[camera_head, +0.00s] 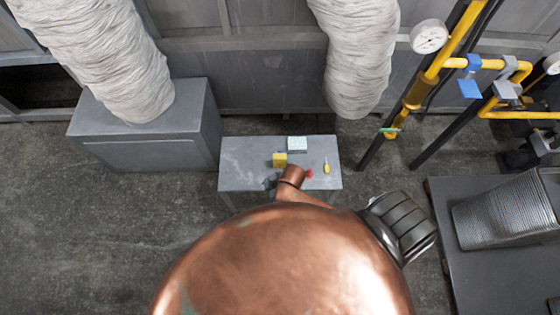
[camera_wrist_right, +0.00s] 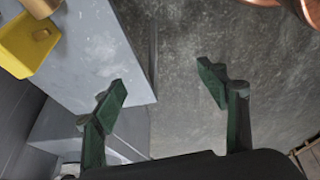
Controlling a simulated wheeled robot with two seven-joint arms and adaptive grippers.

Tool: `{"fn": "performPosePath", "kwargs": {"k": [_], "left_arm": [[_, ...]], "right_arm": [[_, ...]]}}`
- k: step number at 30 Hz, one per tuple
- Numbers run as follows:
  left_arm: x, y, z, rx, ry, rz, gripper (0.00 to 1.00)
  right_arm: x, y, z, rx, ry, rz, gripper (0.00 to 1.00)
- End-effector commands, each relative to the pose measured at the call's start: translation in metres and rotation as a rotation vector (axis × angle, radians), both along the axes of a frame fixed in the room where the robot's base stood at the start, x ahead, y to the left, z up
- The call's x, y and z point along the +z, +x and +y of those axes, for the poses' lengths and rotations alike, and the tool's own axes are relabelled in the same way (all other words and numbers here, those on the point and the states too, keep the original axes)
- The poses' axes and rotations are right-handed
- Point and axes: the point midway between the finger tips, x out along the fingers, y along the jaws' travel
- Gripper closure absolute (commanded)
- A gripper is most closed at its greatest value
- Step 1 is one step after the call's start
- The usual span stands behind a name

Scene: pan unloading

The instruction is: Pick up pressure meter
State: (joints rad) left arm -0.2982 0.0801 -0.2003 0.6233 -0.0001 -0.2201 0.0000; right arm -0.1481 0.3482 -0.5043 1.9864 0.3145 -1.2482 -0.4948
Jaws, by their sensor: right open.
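A round white pressure gauge (camera_head: 430,36) is on the yellow pipework at the upper right of the head view, and a second dial (camera_head: 552,63) shows at the right edge. No loose meter can be made out for certain. A small yellow block (camera_head: 279,160) is on the grey table (camera_head: 240,152); a yellow object (camera_wrist_right: 25,45) is at the top left of the wrist view. My right gripper (camera_wrist_right: 163,78) is open and empty, its dark green fingers spread beside the table's edge, apart from the yellow object. My left gripper is not in view.
A large copper form (camera_head: 285,260) hides the foreground. Floor (camera_head: 60,220) is clear at left.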

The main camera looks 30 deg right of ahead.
Motion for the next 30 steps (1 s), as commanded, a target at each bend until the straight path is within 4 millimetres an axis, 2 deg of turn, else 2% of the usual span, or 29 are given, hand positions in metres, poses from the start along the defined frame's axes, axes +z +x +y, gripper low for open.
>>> {"fn": "performPosePath", "kwargs": {"k": [6, 10, 14, 17, 20, 21, 25, 27, 30], "left_arm": [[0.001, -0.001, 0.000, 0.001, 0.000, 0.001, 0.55], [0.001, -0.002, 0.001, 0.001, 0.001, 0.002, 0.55], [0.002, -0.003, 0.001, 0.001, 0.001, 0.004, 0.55], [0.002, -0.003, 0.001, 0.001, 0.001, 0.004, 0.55], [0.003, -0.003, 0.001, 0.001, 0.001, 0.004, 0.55], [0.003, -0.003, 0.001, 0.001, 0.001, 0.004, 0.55], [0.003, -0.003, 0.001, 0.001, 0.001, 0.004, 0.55], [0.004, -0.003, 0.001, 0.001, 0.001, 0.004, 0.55], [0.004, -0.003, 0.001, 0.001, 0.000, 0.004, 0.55]], "right_arm": [[0.006, 0.014, 0.038, 0.327, -0.032, -0.048, 0.33], [-0.001, 0.020, 0.049, 0.528, -0.065, -0.070, 0.33], [-0.013, 0.030, 0.048, 0.760, -0.119, -0.088, 0.33], [-0.025, 0.044, 0.028, 0.978, -0.187, -0.092, 0.33], [-0.035, 0.065, -0.016, 1.198, -0.273, -0.077, 0.33], [-0.036, 0.075, -0.038, 1.271, -0.305, -0.068, 0.33], [-0.030, 0.105, -0.105, 1.439, -0.390, -0.036, 0.33], [-0.025, 0.116, -0.129, 1.487, -0.417, -0.025, 0.33], [-0.021, 0.124, -0.149, 1.526, -0.437, -0.014, 0.33]]}}
